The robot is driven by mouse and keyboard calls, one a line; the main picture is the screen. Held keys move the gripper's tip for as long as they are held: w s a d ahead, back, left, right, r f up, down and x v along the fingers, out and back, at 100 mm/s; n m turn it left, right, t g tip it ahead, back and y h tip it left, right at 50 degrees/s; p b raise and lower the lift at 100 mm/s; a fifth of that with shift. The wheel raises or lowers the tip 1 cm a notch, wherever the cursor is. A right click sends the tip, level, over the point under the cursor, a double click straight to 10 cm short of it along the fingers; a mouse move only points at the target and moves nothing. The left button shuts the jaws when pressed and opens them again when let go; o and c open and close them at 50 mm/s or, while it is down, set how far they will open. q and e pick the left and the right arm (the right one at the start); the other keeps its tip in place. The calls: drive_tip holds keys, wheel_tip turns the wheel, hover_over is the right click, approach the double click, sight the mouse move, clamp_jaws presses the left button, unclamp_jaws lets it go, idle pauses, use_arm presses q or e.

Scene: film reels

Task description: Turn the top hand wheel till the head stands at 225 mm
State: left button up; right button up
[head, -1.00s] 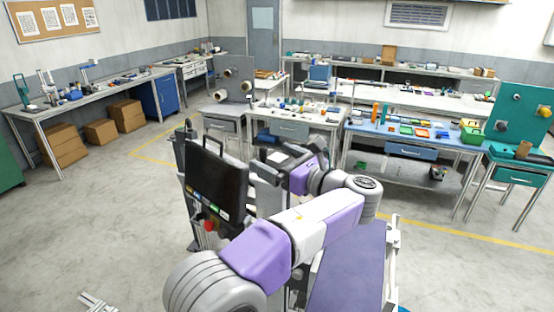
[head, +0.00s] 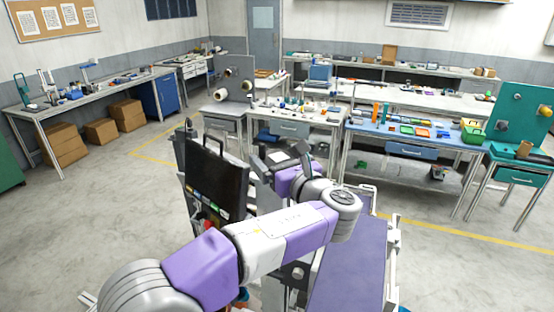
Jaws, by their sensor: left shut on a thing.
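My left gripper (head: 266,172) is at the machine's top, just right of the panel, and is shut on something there. The gripped part, apparently the top hand wheel, is hidden by my wrist and fingers. I cannot make out the head or any scale reading in mm. My right gripper is out of view.
A long purple bed (head: 348,265) with a pale frame extends toward me at the right. Behind are a blue-topped workbench (head: 415,133), a grey bench (head: 297,114) and a green stand (head: 520,112). Cardboard boxes (head: 62,146) sit at left. Open floor surrounds the machine.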

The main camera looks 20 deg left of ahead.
use_arm(q)
drive_tip(key=m+t+h, duration=0.1)
drive_tip(key=t+h, duration=0.1)
drive_tip(key=m+t+h+b, duration=0.1)
drive_tip(key=m, duration=0.1)
drive_tip(key=shift+s+a+t+h, duration=0.15)
drive_tip(key=shift+t+h, duration=0.25)
drive_tip(key=shift+m+t+h+b, duration=0.8)
drive_tip(key=shift+m+t+h, duration=0.3)
drive_tip(key=shift+m+h, duration=0.8)
drive_tip(key=shift+h, duration=0.3)
drive_tip(key=o, duration=0.7)
drive_tip(key=shift+c, duration=0.2)
drive_tip(key=v, duration=0.7)
drive_tip(key=shift+s+b, duration=0.25)
drive_tip(key=shift+b, duration=0.2)
